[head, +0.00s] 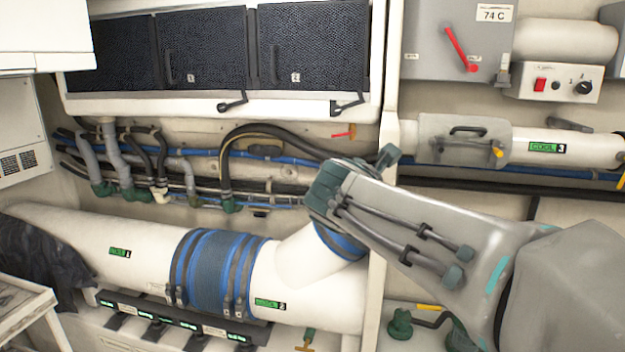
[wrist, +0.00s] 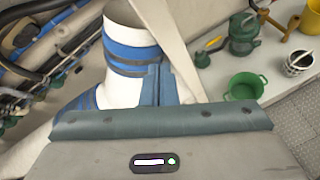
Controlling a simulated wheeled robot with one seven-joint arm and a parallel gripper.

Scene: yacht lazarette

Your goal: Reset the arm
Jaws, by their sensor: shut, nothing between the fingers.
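My gripper (wrist: 162,120) shows at the bottom of the wrist view as a grey housing with a teal front edge and a small green light. The branch, with blue bands, also shows ahead in the wrist view (wrist: 120,88).
A blue sleeve (head: 215,272) wraps the white pipe. Dark hoses (head: 285,137) run along the wall below dark-fronted lockers (head: 205,50). A pipe marked COOL 3 (head: 585,148) is at right.

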